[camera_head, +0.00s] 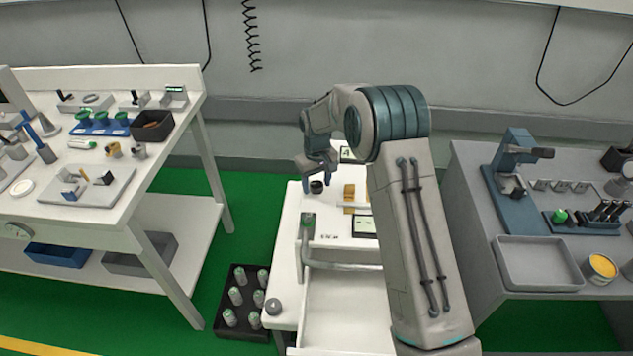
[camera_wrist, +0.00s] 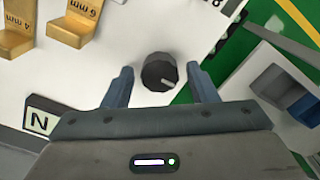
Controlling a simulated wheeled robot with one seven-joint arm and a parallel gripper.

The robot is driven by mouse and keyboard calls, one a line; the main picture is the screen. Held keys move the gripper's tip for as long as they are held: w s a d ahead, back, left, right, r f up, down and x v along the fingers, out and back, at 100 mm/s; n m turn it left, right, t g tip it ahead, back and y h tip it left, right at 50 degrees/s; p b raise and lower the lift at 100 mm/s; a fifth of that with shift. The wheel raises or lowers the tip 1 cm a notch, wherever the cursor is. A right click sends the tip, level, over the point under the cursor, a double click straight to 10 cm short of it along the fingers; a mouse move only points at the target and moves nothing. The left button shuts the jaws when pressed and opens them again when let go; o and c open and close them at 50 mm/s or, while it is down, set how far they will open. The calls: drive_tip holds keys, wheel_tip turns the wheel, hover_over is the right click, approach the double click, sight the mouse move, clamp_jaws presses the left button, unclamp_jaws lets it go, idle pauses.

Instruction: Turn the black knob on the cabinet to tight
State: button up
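The black knob (camera_wrist: 159,72) stands on the white top of the cabinet (camera_wrist: 120,45). It is round, with a pale pointer line on its top that points to the right in the wrist view. In the head view the knob (camera_head: 316,187) is just below my gripper (camera_head: 318,172). My gripper also shows in the wrist view (camera_wrist: 160,82), open, with one finger on each side of the knob and a gap on both sides. I cannot tell how far the fingertips are above the cabinet top. No "tight" mark is readable.
A bent grey handle (camera_head: 340,266) and an open drawer (camera_head: 345,310) are at the cabinet's front. A black crate of bottles (camera_head: 225,325) stands on the floor.

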drive_tip(key=c, duration=0.7)
drive_tip(key=shift+c, duration=0.2)
drive_tip(key=shift+m, duration=0.3)
drive_tip(key=m+b, duration=0.1)
drive_tip(key=m, duration=0.7)
drive_tip(key=shift+m+b, duration=0.3)
drive_tip(key=shift+m, duration=0.1)
drive_tip(key=m, duration=0.4)
drive_tip(key=shift+m+p, duration=0.3)
drive_tip(key=shift+m, duration=1.9)
